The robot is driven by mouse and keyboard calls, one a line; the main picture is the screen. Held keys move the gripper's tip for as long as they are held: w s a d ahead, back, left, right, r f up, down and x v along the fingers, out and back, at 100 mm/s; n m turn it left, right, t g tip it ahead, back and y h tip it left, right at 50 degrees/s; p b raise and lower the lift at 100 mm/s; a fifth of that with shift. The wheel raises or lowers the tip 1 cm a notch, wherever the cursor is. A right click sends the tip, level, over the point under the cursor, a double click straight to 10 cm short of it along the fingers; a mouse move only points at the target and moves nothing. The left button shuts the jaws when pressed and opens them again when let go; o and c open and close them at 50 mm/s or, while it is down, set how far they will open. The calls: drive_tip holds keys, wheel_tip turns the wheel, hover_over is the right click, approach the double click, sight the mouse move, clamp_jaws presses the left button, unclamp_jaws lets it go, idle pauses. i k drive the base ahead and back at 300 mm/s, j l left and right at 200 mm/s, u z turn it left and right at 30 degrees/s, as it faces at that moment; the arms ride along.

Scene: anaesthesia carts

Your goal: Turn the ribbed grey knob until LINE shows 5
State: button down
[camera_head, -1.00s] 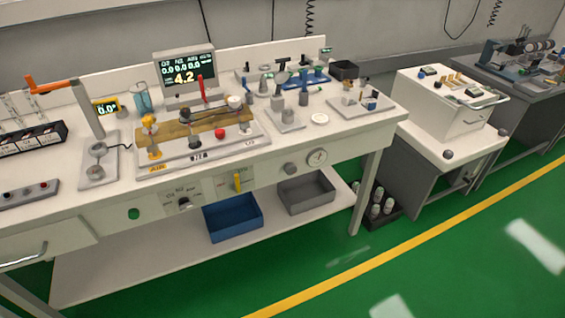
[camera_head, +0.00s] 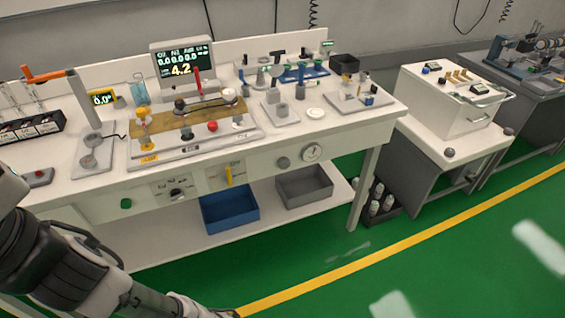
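The grey knob (camera_head: 283,163) is on the front panel of the white bench, just left of a round dial gauge (camera_head: 311,153); its ribs are too small to make out. The display screen (camera_head: 182,59) at the back of the bench shows 4.2 in large yellow digits beside a small label, which I take to be LINE. My arm (camera_head: 75,270) enters at the lower left, in front of the bench. My gripper is not visible; the arm runs out of the picture at the bottom edge, well away from the knob.
The front panel also has a dark selector knob (camera_head: 176,194), a yellow lever (camera_head: 229,174) and a green button (camera_head: 126,203). A blue bin (camera_head: 230,211) and a grey bin (camera_head: 304,187) sit on the shelf below. Green floor is clear in front, right of my arm.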

sight(284, 162)
drive_tip(key=i+l+z, duration=0.15)
drive_tip(key=z, duration=0.3)
drive_tip(key=i+l+z, duration=0.1)
drive_tip(key=z, duration=0.35)
drive_tip(key=i, duration=0.1)
